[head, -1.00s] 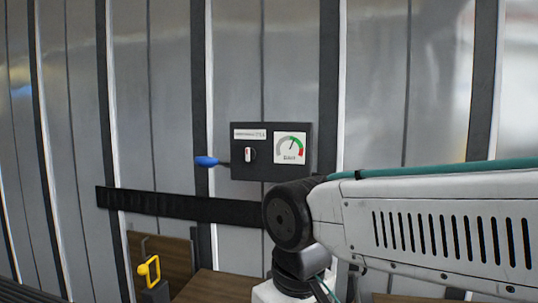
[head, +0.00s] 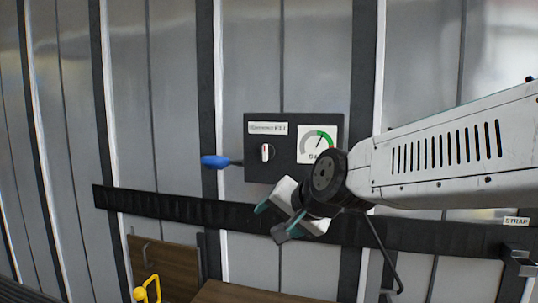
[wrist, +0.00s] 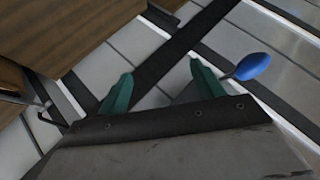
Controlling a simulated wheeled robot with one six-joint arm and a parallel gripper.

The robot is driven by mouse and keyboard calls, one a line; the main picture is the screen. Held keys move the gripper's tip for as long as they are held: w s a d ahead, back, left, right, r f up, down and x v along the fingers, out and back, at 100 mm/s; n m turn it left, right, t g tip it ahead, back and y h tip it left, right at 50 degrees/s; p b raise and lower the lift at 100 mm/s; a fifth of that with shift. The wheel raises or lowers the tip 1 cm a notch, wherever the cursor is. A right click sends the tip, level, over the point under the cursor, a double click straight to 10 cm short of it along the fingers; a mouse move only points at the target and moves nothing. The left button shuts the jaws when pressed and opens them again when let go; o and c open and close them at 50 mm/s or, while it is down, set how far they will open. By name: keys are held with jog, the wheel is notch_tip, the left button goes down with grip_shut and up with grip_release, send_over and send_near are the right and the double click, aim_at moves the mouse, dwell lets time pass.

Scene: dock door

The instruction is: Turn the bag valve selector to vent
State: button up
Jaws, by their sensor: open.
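The knob stands about upright, below a label whose readable word is FILL.
A black strap rail (head: 160,206) runs along the wall below the panel, behind my gripper. Brown wooden boxes (head: 165,262) stand low, with a yellow handle (head: 148,290) at their left. A STRAP label (head: 516,221) is at the right.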

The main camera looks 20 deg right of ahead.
jog(key=w+r+m+t+h, duration=0.1)
jog(key=w+r+m+t, duration=0.35)
jog(key=w, duration=0.45)
jog(key=m+t+h, duration=0.3)
jog(key=m+h, duration=0.2)
jog(key=m, duration=0.3)
send_near(265, 153)
jog(key=w, duration=0.4)
jog(key=w+d, duration=0.1)
jog(key=w, duration=0.1)
jog(key=w+d, duration=0.1)
jog(key=w, duration=0.2)
jog(key=c, duration=1)
